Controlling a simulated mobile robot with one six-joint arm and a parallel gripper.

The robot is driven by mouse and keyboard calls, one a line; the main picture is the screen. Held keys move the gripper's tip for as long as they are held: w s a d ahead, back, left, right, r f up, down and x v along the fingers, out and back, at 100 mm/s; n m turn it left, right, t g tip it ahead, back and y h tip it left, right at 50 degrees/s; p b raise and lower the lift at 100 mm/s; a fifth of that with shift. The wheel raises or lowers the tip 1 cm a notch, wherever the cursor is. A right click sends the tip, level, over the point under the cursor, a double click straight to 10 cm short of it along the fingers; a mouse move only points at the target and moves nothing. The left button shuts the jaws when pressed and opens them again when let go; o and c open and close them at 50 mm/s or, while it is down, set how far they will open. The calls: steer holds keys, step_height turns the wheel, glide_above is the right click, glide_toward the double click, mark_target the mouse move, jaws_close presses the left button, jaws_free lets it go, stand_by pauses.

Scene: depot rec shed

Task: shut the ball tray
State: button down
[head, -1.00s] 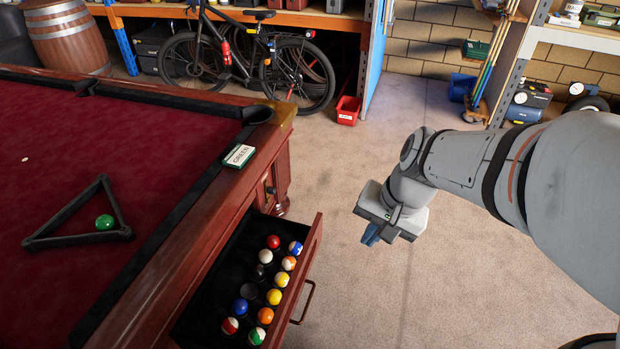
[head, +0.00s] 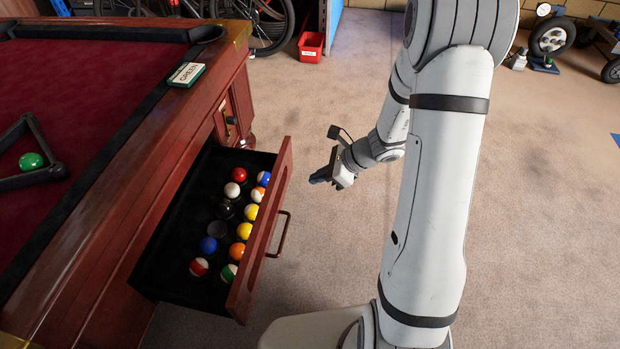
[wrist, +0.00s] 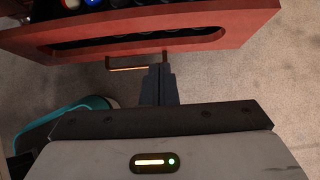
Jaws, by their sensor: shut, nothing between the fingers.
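The ball tray (head: 160,275) is a drawer pulled out of the side of the pool table (head: 150,170). Several pool balls (head: 244,231) lie in it on a black lining. Its wooden front, with a metal handle (head: 283,235), faces right, and it also shows across the top of the wrist view (wrist: 235,35). My gripper (head: 316,181) is shut and empty. It is out in front of the tray, to the right of the tray front and apart from it in the head view. In the wrist view the fingers (wrist: 158,70) point toward the front, close to the handle (wrist: 140,68).
A green ball (head: 31,161) and a black triangle rack (head: 58,172) lie on the table cloth. A small box marked GREEN (head: 186,75) sits on the rail. A red bin (head: 311,46) stands on the floor behind. The carpet right of the tray is clear.

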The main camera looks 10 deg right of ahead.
mark_target(275, 188)
steer(key=shift+w+a+f+b, duration=0.3)
steer(key=shift+w+a+f, duration=0.45)
steer(key=shift+a, duration=0.75)
steer(key=shift+w+a+f+b, duration=0.35)
steer(key=shift+a+f, duration=0.7)
steer(key=shift+a, duration=0.4)
steer(key=shift+w+a+f+b, duration=0.3)
steer(key=shift+w+a+f, duration=0.45)
steer(key=shift+a, duration=0.75)
steer(key=shift+s+a+f, duration=0.1)
steer(key=shift+s+f, duration=0.05)
steer(key=shift+s, duration=0.05)
